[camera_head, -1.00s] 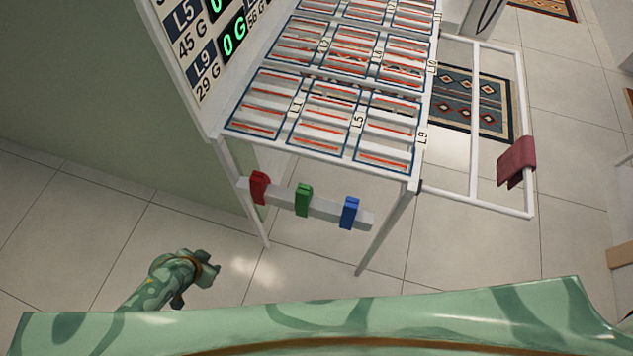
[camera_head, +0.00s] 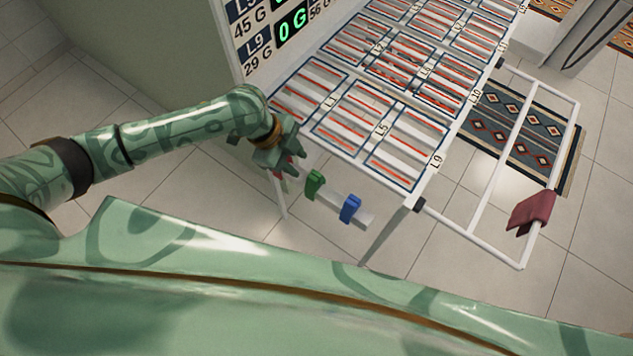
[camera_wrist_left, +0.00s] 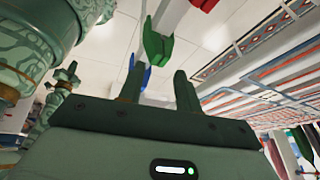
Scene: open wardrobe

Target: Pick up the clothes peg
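A green peg (camera_head: 315,184) and a blue peg (camera_head: 350,208) are clipped on a pale bar below the front of the rack. A red peg (camera_head: 281,184) on the bar's left end is mostly hidden by my left gripper (camera_head: 289,157). In the left wrist view my left gripper (camera_wrist_left: 159,82) is open and empty, its two fingers apart. The green peg (camera_wrist_left: 157,47) shows ahead of the gap, with the blue peg (camera_wrist_left: 146,76) partly behind the fingers and the red peg (camera_wrist_left: 205,4) at the top edge. My right gripper cannot be made out clearly.
The white rack (camera_head: 408,190) has slatted, labelled compartments, close beside my left gripper. A weight display board (camera_head: 265,35) stands behind it. A white side frame (camera_head: 483,206) carries a dark red cloth (camera_head: 531,212). A patterned rug (camera_head: 525,135) lies on the tiled floor.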

